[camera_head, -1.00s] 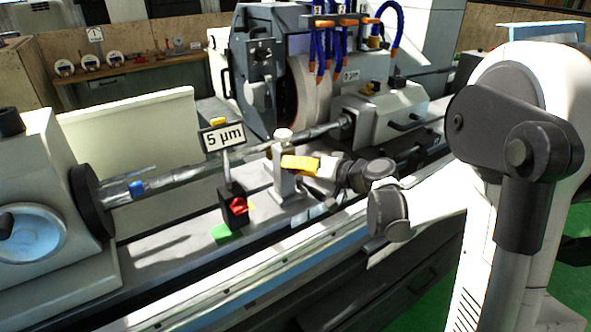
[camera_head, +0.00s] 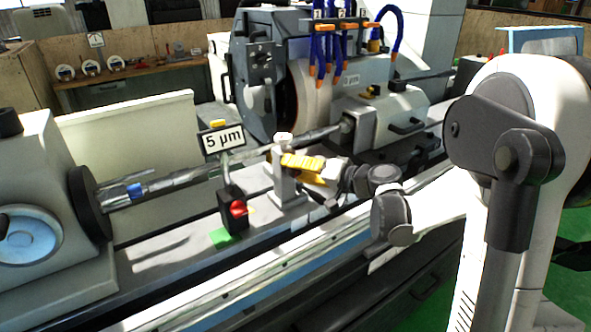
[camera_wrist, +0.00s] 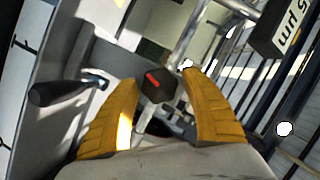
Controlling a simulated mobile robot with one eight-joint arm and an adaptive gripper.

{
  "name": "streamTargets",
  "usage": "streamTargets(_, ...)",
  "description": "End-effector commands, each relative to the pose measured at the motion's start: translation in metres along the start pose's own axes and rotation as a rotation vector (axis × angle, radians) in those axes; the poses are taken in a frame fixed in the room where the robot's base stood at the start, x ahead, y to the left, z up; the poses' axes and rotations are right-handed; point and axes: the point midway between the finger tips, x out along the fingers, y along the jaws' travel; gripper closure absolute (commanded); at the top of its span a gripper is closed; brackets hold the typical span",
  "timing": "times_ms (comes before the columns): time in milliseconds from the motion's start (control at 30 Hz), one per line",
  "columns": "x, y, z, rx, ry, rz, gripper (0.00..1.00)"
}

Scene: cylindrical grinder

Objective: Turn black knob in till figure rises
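The black knob (camera_wrist: 154,86) has a faceted face with a red mark across it and shows in the wrist view. My gripper (camera_wrist: 160,79) is open, its two yellow fingers on either side of the knob; I cannot tell whether they touch it. In the head view my gripper (camera_head: 303,163) is at the grey steady post (camera_head: 287,188) by the workpiece, and the knob is hidden there. The sign (camera_head: 223,139) reads 5 µm and stands left of my gripper. Its edge also shows in the wrist view (camera_wrist: 282,32).
A long shaft (camera_head: 185,180) runs behind my gripper from the left headstock to the tailstock (camera_head: 385,115). The grinding wheel (camera_head: 305,98) stands behind. A black lever (camera_wrist: 60,92) is left of my fingers.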

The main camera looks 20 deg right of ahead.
Motion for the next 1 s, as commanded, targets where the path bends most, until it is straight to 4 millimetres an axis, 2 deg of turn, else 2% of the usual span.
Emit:
streamTargets(300,-0.001,0.000,0.000,0.000,0.000,0.001,0.38)
streamTargets(433,-0.011,0.001,-0.001,0.000,0.002,0.002,0.38)
streamTargets(800,-0.089,0.001,-0.001,0.001,0.004,0.003,0.38)
streamTargets(1000,-0.115,0.000,0.000,0.000,0.002,0.001,0.38)
